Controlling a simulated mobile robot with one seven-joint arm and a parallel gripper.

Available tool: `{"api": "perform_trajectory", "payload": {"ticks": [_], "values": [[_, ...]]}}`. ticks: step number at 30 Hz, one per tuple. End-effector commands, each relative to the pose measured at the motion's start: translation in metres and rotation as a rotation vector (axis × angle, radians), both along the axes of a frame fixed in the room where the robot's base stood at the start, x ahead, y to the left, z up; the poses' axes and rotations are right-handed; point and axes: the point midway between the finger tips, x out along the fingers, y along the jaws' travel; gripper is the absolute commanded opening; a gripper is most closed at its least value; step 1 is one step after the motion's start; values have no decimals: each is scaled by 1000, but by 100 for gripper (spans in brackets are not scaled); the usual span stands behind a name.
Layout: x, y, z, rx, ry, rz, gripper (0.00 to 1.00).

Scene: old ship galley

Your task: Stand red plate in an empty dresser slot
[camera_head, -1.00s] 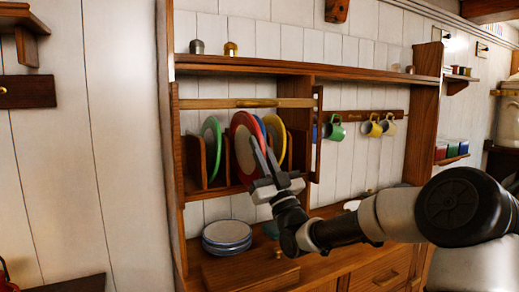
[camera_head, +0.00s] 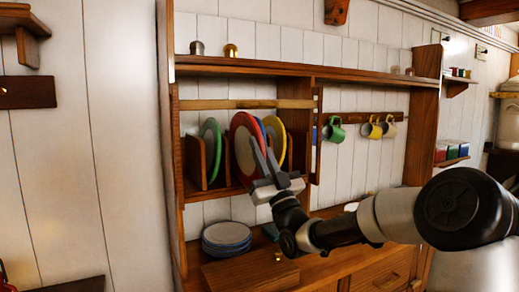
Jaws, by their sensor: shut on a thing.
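The red plate (camera_head: 240,136), with a pale centre, stands on edge in the dresser's plate rack (camera_head: 197,165). My gripper (camera_head: 263,160) is in front of the rack, shut on the red plate at its front right side. The fingers hide part of the plate. A green plate (camera_head: 211,150) stands in the rack to the left, with a gap between it and the red plate. A blue plate (camera_head: 261,127) and a yellow plate (camera_head: 277,138) stand to the right, close behind the red one. Whether the red plate rests on the rack floor is hard to tell.
A stack of blue-rimmed plates (camera_head: 227,237) sits on the counter below the rack. A wooden rail (camera_head: 240,104) crosses above the plates. Green, yellow and pale mugs (camera_head: 372,128) hang to the right. A wooden box lid (camera_head: 250,272) lies at the counter's front left.

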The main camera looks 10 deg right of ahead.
Motion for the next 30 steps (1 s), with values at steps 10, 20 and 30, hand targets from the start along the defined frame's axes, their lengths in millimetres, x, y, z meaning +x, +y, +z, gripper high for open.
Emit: {"api": "perform_trajectory", "payload": {"ticks": [10, 20, 30], "values": [[13, 5, 0, 0, -5, 0, 0], [28, 10, -1, 1, -5, 1, 0], [44, 16, -1, 1, -5, 1, 0]]}}
